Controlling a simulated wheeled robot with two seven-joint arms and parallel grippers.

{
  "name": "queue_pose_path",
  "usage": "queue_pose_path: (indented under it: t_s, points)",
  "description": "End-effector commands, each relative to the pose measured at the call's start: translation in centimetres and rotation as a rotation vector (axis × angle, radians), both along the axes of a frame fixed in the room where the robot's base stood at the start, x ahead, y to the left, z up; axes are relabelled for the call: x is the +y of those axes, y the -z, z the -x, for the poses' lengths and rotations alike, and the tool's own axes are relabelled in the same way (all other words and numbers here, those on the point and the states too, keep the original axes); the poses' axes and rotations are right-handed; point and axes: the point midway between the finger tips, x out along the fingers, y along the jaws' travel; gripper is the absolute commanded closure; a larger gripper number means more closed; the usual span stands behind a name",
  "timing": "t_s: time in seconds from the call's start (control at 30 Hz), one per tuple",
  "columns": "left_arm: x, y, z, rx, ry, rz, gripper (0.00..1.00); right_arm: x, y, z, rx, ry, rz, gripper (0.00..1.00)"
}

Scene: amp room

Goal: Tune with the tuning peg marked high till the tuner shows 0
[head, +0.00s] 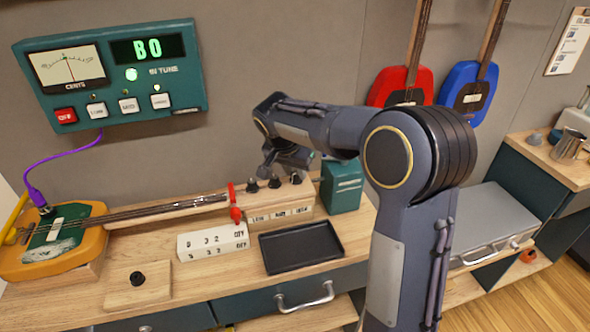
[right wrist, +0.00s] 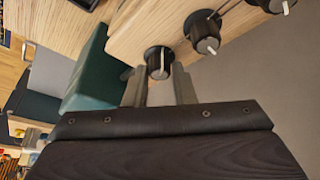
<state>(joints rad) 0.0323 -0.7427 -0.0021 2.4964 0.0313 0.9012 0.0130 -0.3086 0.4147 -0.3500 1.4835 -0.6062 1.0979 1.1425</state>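The tuner (head: 113,75) on the wall has an upright needle near mid-dial. Its display looks like "B0" and the green lamp by "IN TUNE" is lit. Three dark pegs stand on a wooden block (head: 280,206). The peg marked high (head: 296,178) is the rightmost, nearest the teal box; in the right wrist view this black peg (right wrist: 157,62) has a white pointer line. My right gripper (right wrist: 160,72) has a finger on each side of it, seemingly touching; the tips are partly hidden. My left gripper is not in view. The yellow stringed instrument (head: 82,250) lies at left.
A teal box (head: 342,185) stands right of the peg block. A black tray (head: 300,246) and a white marked block (head: 213,241) lie in front. A grey case (head: 488,220) is at right. Red (head: 400,88) and blue (head: 468,95) instruments hang on the wall.

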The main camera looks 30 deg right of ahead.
Motion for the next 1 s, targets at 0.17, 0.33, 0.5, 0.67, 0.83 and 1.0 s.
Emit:
queue_pose_path:
  t_s: [0.17, 0.33, 0.5, 0.67, 0.83, 1.0]
  points:
    - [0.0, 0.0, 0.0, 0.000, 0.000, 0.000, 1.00, 0.0, 0.0, 0.0, -0.001, 0.000, -0.001, 0.57]
    - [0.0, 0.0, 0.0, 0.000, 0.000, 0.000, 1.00, 0.0, 0.0, 0.0, 0.000, -0.001, 0.000, 0.57]
    - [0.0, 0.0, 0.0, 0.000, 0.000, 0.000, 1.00, 0.3, -0.7, 0.1, -0.002, -0.002, 0.000, 0.57]
    - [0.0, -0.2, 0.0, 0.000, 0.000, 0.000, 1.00, 1.1, -3.1, 0.6, -0.005, -0.003, -0.001, 0.57]
    - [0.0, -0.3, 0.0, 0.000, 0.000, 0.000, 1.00, 2.0, -5.7, 1.2, -0.004, -0.003, 0.000, 0.57]
    - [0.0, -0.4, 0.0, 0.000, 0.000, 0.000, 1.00, 2.5, -7.0, 1.6, 0.000, -0.001, 0.000, 0.57]
